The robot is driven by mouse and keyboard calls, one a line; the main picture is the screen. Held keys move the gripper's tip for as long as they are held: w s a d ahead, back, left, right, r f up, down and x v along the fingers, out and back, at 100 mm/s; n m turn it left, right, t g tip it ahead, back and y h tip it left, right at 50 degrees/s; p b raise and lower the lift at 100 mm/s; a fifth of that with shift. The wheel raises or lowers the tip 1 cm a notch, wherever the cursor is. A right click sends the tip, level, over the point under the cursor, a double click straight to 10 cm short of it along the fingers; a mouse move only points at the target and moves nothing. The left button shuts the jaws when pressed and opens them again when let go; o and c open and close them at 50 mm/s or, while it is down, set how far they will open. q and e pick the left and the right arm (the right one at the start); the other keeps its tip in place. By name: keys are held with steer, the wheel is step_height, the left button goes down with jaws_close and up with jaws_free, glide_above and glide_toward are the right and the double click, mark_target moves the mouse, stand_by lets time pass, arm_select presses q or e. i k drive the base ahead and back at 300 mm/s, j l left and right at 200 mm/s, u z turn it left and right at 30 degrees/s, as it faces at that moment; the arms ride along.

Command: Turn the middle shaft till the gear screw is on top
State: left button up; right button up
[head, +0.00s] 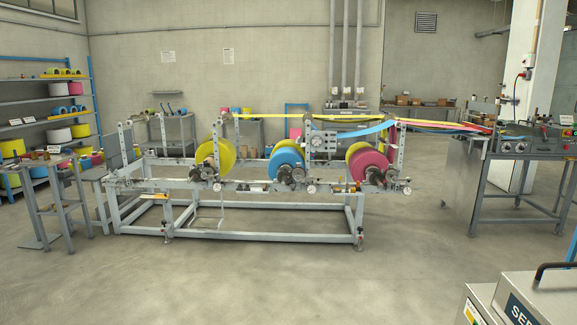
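In the head view a long grey machine frame (262,233) stands ahead, some way off. It carries three shafts with rolls: a yellow roll (207,155) at left, a blue roll (277,158) in the middle and a pink roll (362,159) at right. The middle shaft (289,174) shows its dark hub end in front of the blue roll. The gear screw is too small to make out on it, so its angle cannot be told. Neither of my grippers is in view.
Open concrete floor (240,285) lies before the frame. A small grey stand (47,204) is at left and a machine table (515,195) at right. A grey cabinet (535,295) with a black handle is close at lower right. Shelves with rolls (45,112) line the left wall.

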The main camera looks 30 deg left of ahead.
mark_target(282, 176)
steer(key=i+j+u, duration=0.5)
steer(key=i, duration=0.2)
steer(key=i+j+u, duration=0.25)
steer(key=i, duration=0.8)
steer(key=i+u, duration=0.25)
steer(key=i, duration=0.8)
